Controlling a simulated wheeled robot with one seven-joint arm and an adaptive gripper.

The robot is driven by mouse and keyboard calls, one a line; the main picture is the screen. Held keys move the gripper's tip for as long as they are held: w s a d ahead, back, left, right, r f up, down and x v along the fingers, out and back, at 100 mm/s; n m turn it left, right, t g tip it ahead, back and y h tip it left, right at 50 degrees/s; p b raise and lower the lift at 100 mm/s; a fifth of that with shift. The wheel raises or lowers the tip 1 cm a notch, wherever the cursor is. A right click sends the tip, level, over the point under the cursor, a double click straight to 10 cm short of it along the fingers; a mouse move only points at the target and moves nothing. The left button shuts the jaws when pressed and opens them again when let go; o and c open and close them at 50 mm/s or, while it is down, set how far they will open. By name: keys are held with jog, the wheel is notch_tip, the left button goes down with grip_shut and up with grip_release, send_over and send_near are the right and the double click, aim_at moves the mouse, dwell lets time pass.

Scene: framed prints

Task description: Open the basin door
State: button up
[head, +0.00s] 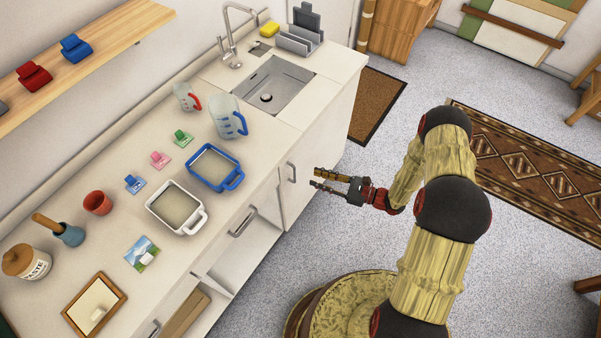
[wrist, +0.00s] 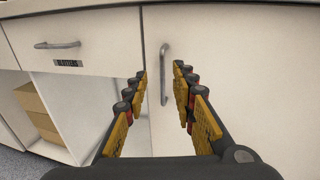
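The white basin door (head: 318,158) is the cabinet front below the sink basin (head: 268,88). It looks shut. Its upright metal handle (head: 292,172) is near the door's left edge. My gripper (head: 313,178) is open and empty in front of the handle, with a small gap between fingertips and handle in the head view. In the wrist view, the handle (wrist: 165,75) shows between the two open fingers (wrist: 160,72), and the door (wrist: 250,70) fills the right side. The fingers do not appear to touch the handle.
Left of the door, a drawer with a horizontal handle (wrist: 57,45) sits above an open shelf space with a box (wrist: 38,112). The counter (head: 225,215) carries trays, jugs and cards. Speckled floor (head: 310,240) is clear before the door; a brown mat (head: 377,103) lies beyond.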

jog(key=f+b+x, duration=0.1)
jog(key=x, duration=0.6)
jog(key=shift+w+m+t, duration=0.25)
jog(key=shift+m+t, duration=0.05)
jog(key=shift+m, duration=0.1)
jog(key=shift+a+f, duration=0.1)
jog(key=shift+a, duration=0.05)
jog(key=shift+c, duration=0.8)
grip_shut()
